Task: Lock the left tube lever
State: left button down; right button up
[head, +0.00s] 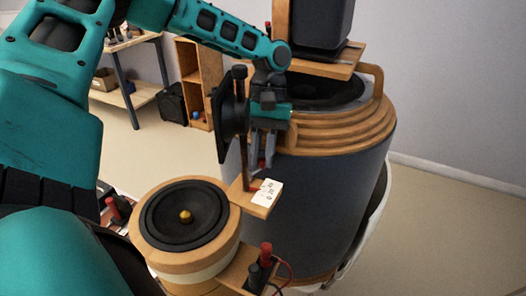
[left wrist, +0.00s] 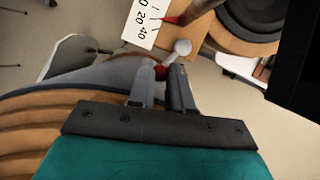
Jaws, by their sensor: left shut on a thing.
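My left gripper (head: 262,160) reaches down in front of the large dark cylinder with wooden rings (head: 330,195). Its fingers are closed on a small red knob, which I take to be the lever's end; the knob (left wrist: 160,72) shows between the fingertips in the left wrist view (left wrist: 163,76). In the head view the fingers hide most of the knob. A grey ball end (left wrist: 180,47) lies just beyond the fingertips. The rest of the lever is hidden, so I cannot tell whether it is locked. My right gripper is not in view.
A small round speaker (head: 165,218) stands in front, beside a wooden ledge with a white numbered card (head: 267,193). Red and black terminals (head: 265,255) stand at the front. Shelves stand behind.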

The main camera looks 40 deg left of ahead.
pick_arm(q)
jog(key=shift+a+n+t, duration=0.3)
jog(key=shift+n, duration=0.5)
jog(key=c, duration=1)
grip_release()
jog(key=shift+c, duration=0.2)
jog(key=v, duration=1.3)
jog(key=shift+a, duration=0.2)
jog(key=shift+f, duration=0.15)
jog(key=shift+c, duration=0.4)
